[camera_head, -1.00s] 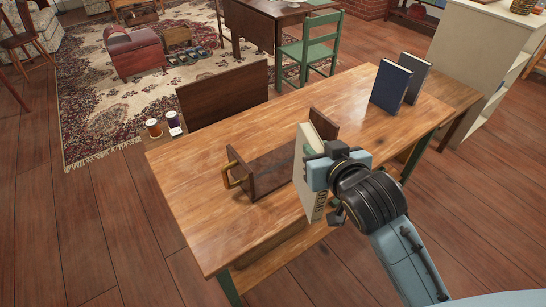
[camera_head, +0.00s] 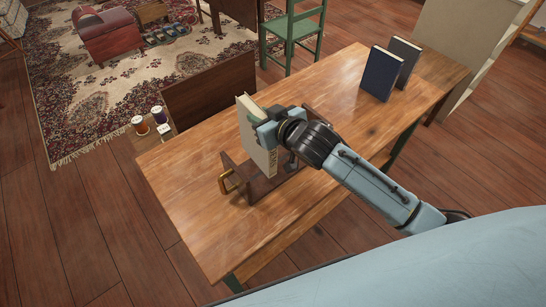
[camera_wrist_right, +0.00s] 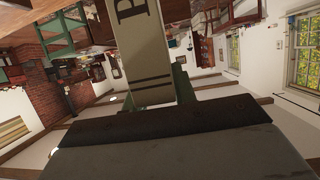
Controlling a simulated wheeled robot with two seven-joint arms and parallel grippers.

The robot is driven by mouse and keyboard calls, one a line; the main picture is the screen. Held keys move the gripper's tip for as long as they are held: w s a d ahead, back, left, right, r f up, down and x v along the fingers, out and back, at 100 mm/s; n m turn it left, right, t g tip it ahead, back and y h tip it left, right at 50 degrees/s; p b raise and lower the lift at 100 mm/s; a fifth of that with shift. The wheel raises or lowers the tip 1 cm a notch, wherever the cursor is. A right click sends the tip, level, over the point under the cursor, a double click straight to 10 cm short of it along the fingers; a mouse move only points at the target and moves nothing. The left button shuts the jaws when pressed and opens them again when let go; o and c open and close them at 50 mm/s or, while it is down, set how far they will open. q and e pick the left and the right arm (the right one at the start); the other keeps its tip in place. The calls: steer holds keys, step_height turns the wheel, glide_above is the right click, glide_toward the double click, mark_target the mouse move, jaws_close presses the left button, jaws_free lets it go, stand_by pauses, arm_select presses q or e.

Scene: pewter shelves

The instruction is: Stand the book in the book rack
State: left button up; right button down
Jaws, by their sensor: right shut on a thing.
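The cream and green book (camera_head: 257,138) is upright in my right gripper (camera_head: 266,130), which is shut on its near edge. The book is over the dark wooden book rack (camera_head: 268,187), toward the rack's left end; I cannot tell whether its foot touches the rack's base. In the right wrist view, the book's spine (camera_wrist_right: 145,45) fills the upper middle, with dark lettering. My arm hides part of the rack's right end. My left gripper is not in view.
Two dark books, one navy (camera_head: 381,73) and one grey (camera_head: 405,58), stand at the table's far right. The table's front left is clear.

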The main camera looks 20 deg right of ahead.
steer(key=shift+w+d+r+p, duration=0.15)
steer(key=shift+w+d+p, duration=0.05)
steer(key=shift+w+p, duration=0.25)
steer(key=shift+w+d+r+p, duration=0.15)
steer(key=shift+w+p, duration=0.15)
steer(key=shift+w, duration=0.25)
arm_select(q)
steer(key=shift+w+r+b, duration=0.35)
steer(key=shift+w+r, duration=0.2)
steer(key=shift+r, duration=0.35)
arm_select(e)
step_height(320, 180, down, 11)
steer(key=shift+w+d+r+n+y, duration=0.15)
steer(key=shift+w+d+n+y, duration=0.05)
steer(key=shift+w+n+y, duration=0.15)
steer(key=c, duration=1.6)
jaws_free()
steer(key=shift+f, duration=0.3)
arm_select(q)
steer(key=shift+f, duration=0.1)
arm_select(e)
steer(key=o, duration=0.5)
